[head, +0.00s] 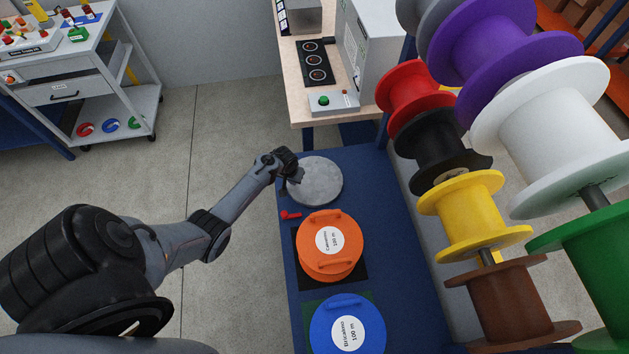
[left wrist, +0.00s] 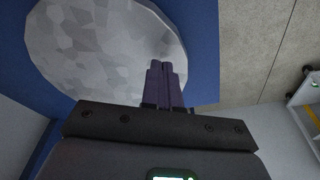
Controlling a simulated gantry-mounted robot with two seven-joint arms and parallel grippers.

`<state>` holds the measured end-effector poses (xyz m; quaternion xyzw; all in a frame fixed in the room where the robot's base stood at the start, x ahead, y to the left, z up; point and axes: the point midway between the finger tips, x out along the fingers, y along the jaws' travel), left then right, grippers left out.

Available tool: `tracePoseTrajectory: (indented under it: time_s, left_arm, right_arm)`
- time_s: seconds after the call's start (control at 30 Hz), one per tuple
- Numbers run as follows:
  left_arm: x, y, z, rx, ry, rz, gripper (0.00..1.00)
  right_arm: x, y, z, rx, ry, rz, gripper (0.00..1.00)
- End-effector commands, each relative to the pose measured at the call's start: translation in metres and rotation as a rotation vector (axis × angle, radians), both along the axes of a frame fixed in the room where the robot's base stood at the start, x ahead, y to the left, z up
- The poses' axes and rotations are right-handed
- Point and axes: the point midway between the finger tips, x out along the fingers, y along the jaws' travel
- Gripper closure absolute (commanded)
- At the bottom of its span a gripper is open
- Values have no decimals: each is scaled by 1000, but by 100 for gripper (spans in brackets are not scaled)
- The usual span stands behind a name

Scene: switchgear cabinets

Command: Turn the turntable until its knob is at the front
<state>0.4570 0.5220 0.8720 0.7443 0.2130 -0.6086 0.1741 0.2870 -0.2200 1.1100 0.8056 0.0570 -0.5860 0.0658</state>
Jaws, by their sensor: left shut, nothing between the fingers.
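The turntable (head: 318,182) is a round, mottled grey disc lying flat on the blue bench. It also fills the upper left of the left wrist view (left wrist: 95,45). My left gripper (head: 293,178) is at the disc's left edge in the head view. Its purple fingers (left wrist: 167,68) are together and empty, overlapping the disc's rim in the left wrist view. I cannot tell whether they touch it. No knob shows on the visible part of the disc; the gripper hides part of the rim. My right gripper is not in view.
A small red piece (head: 290,215) lies on the blue bench (head: 379,200) near the disc. An orange reel (head: 347,262) and a blue reel (head: 371,325) lie in front. Large cable spools (head: 465,205) line the right side. A control box (head: 328,102) stands behind.

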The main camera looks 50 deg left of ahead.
Motion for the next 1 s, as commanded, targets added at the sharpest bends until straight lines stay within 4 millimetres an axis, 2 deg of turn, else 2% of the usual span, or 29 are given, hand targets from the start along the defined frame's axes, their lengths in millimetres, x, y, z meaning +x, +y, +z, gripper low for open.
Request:
tracePoseTrajectory:
  time_s: [0.53, 1.0]
  left_arm:
    - [0, 0, -1, 0, 0, 0, 100]
    - [0, 0, -9, 0, 0, 0, 100]
  right_arm:
    - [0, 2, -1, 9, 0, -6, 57]
    - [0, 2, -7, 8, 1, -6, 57]
